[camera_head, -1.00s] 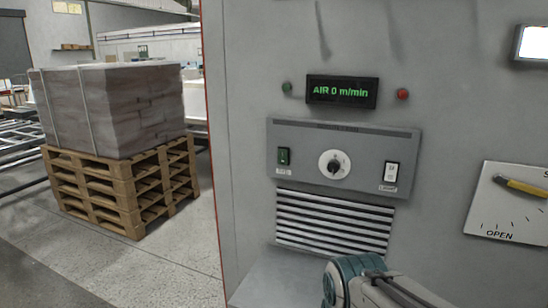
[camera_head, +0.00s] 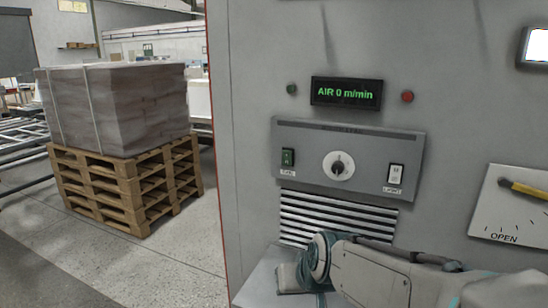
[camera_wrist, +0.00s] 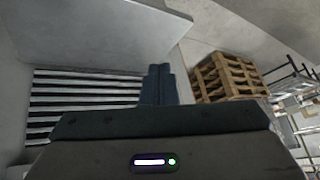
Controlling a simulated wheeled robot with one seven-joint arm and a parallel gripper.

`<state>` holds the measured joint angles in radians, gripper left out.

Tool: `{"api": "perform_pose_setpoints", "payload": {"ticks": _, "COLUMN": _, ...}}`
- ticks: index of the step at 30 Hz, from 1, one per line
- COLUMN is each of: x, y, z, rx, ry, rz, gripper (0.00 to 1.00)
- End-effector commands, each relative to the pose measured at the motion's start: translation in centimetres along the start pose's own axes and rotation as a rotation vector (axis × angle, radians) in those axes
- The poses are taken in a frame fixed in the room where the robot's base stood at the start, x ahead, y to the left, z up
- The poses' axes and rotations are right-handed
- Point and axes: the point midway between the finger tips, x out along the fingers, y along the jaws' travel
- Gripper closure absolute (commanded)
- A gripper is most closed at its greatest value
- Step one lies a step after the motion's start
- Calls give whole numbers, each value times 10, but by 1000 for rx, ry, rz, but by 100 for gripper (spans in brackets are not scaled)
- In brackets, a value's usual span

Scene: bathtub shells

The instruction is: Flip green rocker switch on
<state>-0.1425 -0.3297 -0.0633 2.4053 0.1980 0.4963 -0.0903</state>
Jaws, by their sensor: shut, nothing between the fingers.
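The green rocker switch (camera_head: 288,157) is at the left end of a grey control panel (camera_head: 375,138) in the head view. A small label sits below it. Which way the rocker is tipped is too small to tell. My gripper (camera_wrist: 160,70) shows in the wrist view with its two dark fingers together and nothing between them. It is beside the slatted vent (camera_wrist: 85,95), below the control panel. In the head view my arm is at the lower right and the fingertips cannot be made out. The green switch is not visible in the wrist view.
The panel also has a round knob (camera_head: 338,167) and a white rocker (camera_head: 395,176). Above is a display (camera_head: 346,92) reading "AIR 0 m/min". A lever plate (camera_head: 512,205) is at the right. Wooden pallets (camera_head: 128,185) with a wrapped load stand on the floor at left.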

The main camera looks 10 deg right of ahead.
Motion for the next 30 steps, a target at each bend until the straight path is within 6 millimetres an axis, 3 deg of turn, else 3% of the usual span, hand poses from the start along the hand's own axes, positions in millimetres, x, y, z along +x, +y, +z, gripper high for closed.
{"api": "perform_pose_setpoints", "payload": {"ticks": 1, "x": 6, "y": -8, "z": -20, "rx": -1, "ry": 49, "rz": -18, "gripper": 100}}
{"api": "perform_pose_setpoints", "payload": {"ticks": 6, "x": 21, "y": -26, "z": -83, "rx": 19, "ry": 241, "rz": -43, "gripper": 100}}
{"api": "perform_pose_setpoints", "payload": {"ticks": 15, "x": 40, "y": -41, "z": -177, "rx": 69, "ry": 558, "rz": 27, "gripper": 100}}
{"api": "perform_pose_setpoints", "payload": {"ticks": 24, "x": 47, "y": -43, "z": -238, "rx": 109, "ry": 843, "rz": 229, "gripper": 100}}
{"api": "perform_pose_setpoints", "payload": {"ticks": 30, "x": 43, "y": -44, "z": -257, "rx": 120, "ry": 1003, "rz": 413, "gripper": 100}}
